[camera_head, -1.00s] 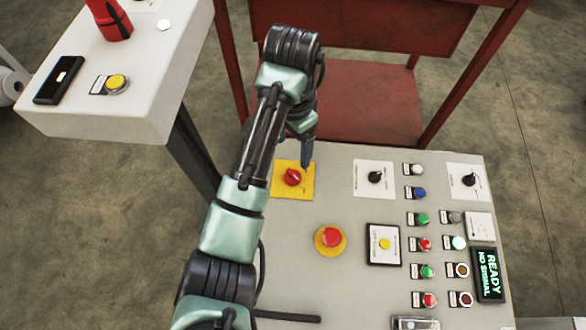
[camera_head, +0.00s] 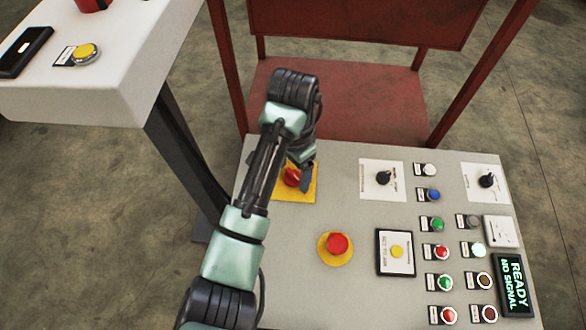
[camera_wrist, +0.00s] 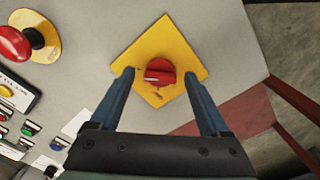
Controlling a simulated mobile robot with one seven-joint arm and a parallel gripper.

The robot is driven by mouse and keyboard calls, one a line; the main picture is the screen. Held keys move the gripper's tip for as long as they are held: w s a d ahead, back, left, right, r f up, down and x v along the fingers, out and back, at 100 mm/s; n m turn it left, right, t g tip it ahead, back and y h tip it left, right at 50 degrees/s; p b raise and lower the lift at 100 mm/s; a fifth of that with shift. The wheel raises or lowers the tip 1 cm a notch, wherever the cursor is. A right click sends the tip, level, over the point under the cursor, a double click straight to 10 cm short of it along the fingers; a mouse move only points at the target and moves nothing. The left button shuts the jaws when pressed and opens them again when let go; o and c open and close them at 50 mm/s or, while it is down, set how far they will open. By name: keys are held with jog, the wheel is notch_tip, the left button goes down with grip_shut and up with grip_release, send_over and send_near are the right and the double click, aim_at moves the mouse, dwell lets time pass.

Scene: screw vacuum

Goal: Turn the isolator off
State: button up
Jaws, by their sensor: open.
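The isolator is a red rotary knob (camera_head: 291,177) on a yellow square plate (camera_head: 308,196) at the far left corner of the grey panel. In the wrist view the red knob (camera_wrist: 160,72) sits between and just beyond my fingertips, with its yellow plate (camera_wrist: 160,45) around it. My gripper (camera_wrist: 158,74) is open, one blue finger on each side of the knob, with a gap on both sides. In the head view my gripper (camera_head: 304,184) is over the plate and partly hides the knob. Whether the fingers touch the plate cannot be told.
A red emergency button (camera_head: 337,244) stands nearer on the panel. A framed yellow button (camera_head: 397,252), two black selectors and several coloured buttons lie to the right. A lit display (camera_head: 513,285) reads READY NO SIGNAL. A white console (camera_head: 120,80) stands left; a red frame (camera_head: 340,105) stands behind.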

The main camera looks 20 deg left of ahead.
jog(key=shift+c, duration=0.2)
grip_shut()
